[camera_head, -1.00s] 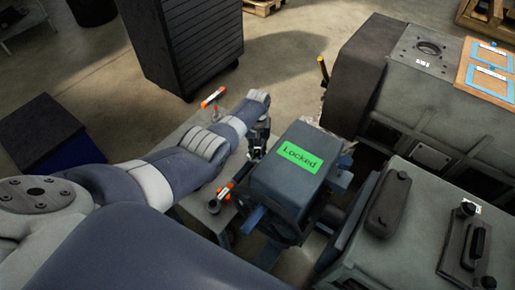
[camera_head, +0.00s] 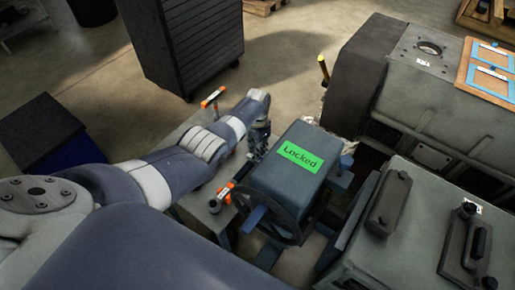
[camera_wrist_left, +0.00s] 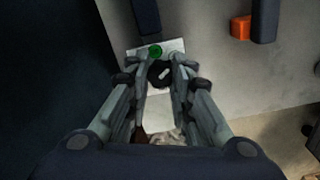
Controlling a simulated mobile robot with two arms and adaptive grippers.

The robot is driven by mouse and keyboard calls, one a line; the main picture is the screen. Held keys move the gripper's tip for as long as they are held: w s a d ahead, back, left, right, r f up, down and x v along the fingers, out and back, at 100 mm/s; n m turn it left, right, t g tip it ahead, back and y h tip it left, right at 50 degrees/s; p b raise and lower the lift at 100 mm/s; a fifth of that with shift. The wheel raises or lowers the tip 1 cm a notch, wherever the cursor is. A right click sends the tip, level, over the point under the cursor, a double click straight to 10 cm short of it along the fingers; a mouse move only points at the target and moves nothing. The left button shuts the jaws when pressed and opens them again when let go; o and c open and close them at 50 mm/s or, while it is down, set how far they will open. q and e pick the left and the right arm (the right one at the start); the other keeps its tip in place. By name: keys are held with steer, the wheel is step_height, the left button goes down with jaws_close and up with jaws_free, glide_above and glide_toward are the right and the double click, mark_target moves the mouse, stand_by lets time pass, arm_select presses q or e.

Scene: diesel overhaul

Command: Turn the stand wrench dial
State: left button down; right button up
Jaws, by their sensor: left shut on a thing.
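My left gripper (camera_head: 257,142) is beside the left side of the dark box of the stand (camera_head: 289,172), with its fingers pointing down. In the left wrist view the gripper (camera_wrist_left: 164,66) is closed around a round black dial (camera_wrist_left: 160,75) with a pale mark on it. The dial sits by a light plate with a green dot (camera_wrist_left: 155,51). In the head view the dial is hidden by my gripper. A green sign reading "Locked" (camera_head: 300,157) is on top of the box. My right gripper is not in view.
Orange-ended tools (camera_head: 214,97) lie on the grey bench beside my left arm; another (camera_head: 221,196) is nearer. A large grey engine block (camera_head: 418,110) and a grey cover with black handles (camera_head: 420,225) stand at the right. A dark cabinet (camera_head: 185,45) stands behind.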

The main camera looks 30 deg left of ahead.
arm_select(q)
steer(key=shift+f+m, duration=0.1)
steer(key=shift+m, duration=0.4)
steer(key=c, duration=1.4)
jaws_free()
steer(key=shift+r, duration=1)
step_height(320, 180, up, 10)
steer(key=shift+r, duration=0.1)
